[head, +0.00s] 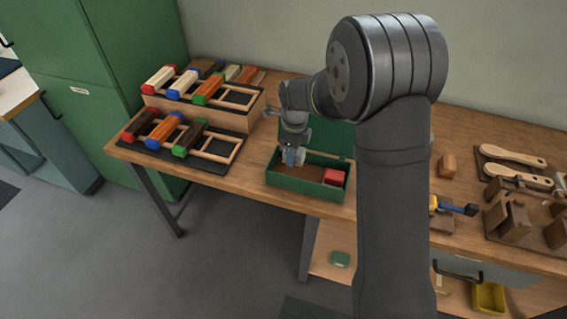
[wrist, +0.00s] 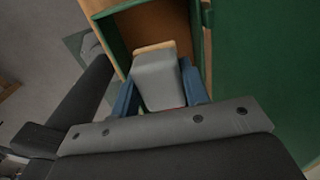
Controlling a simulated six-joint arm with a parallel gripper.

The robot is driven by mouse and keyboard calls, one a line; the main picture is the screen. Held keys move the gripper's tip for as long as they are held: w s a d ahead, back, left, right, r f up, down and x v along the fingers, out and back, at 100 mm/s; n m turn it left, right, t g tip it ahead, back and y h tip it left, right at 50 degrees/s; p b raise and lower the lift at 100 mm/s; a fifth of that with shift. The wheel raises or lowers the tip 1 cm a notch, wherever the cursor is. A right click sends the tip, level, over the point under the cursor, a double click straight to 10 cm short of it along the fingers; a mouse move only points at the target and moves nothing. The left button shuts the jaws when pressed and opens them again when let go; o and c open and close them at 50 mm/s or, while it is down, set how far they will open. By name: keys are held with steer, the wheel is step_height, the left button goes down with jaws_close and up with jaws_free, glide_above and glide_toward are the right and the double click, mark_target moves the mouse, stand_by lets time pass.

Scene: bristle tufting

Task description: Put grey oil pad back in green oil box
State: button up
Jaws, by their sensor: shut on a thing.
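The green oil box (head: 296,190) stands open on the bench, its green lid (head: 330,138) raised at the back. The box also shows in the wrist view (wrist: 112,40), with a brown floor inside. My gripper (head: 292,156) is over the left part of the box. In the wrist view its blue fingers (wrist: 158,98) are shut on the grey oil pad (wrist: 158,80), which has a pale wooden edge. The pad also shows small in the head view (head: 300,155). I cannot tell whether the pad touches the box floor.
A red block (head: 334,177) lies in the right end of the box. Racks of coloured blocks (head: 182,132) stand to the left. Wooden brushes (head: 512,155) and brown blocks lie at the right. My arm hides part of the bench.

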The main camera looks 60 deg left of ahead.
mark_target(283, 170)
steer(key=shift+s+a+f, duration=0.9)
steer(key=shift+s+a, duration=0.15)
steer(key=shift+s, duration=0.05)
steer(key=shift+f, duration=2)
steer(key=shift+f, duration=0.1)
steer(key=o, duration=0.9)
step_height(283, 170, up, 12)
steer(key=shift+r, duration=0.1)
